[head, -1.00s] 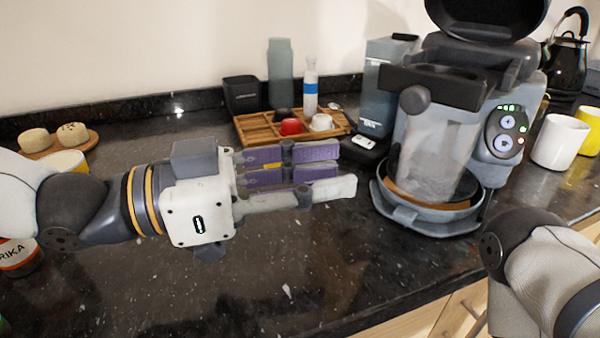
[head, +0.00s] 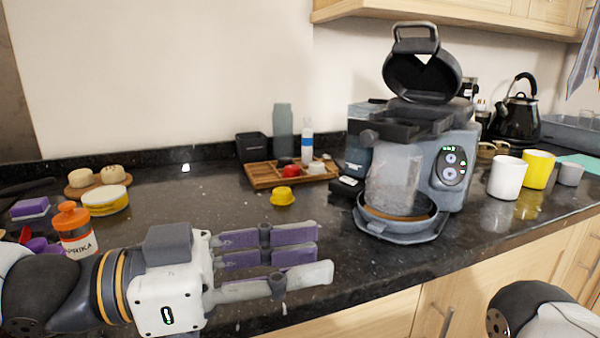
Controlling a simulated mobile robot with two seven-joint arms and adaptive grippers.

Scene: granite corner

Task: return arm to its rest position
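My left gripper (head: 271,257) is at the lower left to middle of the head view, above the front part of the dark counter. Its fingers point right. The purple inner pads show, with a gap to the pale near finger. It is open and holds nothing. It is apart from the yellow cup-shaped piece (head: 283,196) behind it. A rounded joint of my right arm (head: 535,310) shows at the bottom right corner. My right gripper is out of the picture.
The coffee machine (head: 452,175) stands right of centre with its lid up. A wooden tray (head: 262,180) with small items is behind. A paprika bottle (head: 76,232) is close to my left arm. White (head: 507,178) and yellow (head: 539,170) mugs stand at right. The middle counter is mostly clear.

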